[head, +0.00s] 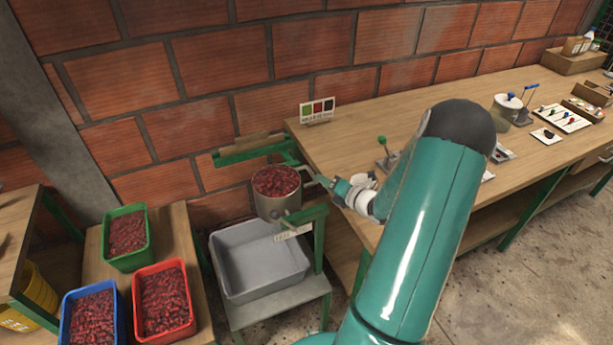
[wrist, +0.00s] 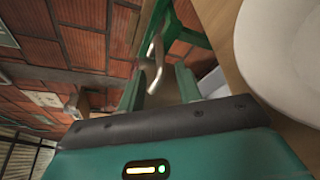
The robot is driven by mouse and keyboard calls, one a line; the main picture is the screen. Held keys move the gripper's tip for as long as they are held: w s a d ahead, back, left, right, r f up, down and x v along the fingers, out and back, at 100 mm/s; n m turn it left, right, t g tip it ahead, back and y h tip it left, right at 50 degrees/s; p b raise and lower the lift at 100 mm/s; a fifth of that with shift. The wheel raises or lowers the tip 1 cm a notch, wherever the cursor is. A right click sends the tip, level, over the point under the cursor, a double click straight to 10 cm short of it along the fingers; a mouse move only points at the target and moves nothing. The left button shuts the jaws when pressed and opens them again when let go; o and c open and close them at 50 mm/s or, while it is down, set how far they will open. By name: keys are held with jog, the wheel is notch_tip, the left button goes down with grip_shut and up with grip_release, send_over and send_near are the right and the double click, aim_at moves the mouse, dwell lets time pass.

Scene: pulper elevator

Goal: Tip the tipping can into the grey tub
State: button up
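The tipping can (head: 274,207) is a grey metal can filled with red cherries. In the head view it hangs upright in a green frame above the grey tub. The can itself is not clear in the wrist view.
Green (head: 126,257), red (head: 146,322) and blue (head: 77,328) crates of cherries stand on the left. A green beam (head: 250,149) runs behind the can. The wooden bench (head: 350,140) lies right, with a colour card (head: 317,110) and small tools. A brick wall closes the back.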

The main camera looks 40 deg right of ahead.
aim_at(313, 175)
jog(key=shift+x, duration=2.9)
grip_shut()
